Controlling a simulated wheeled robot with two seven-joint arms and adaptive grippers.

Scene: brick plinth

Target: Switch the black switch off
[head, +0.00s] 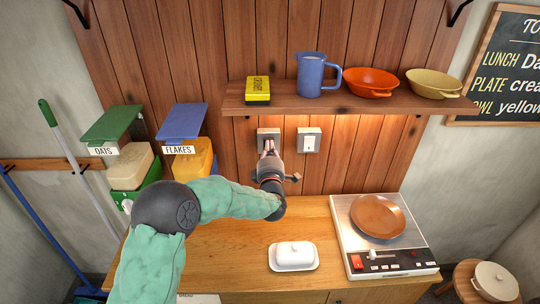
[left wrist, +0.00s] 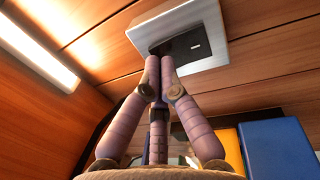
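A white switch (head: 309,141) sits just to the right. My right gripper is not in view.
The shelf (head: 335,103) above carries a yellow box, a blue jug (head: 312,76) and two bowls. Below, the counter (head: 225,250) holds a butter dish (head: 294,256) and a stove (head: 393,262) with a pan. Oats (head: 130,166) and flakes (head: 199,158) boxes stand left.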

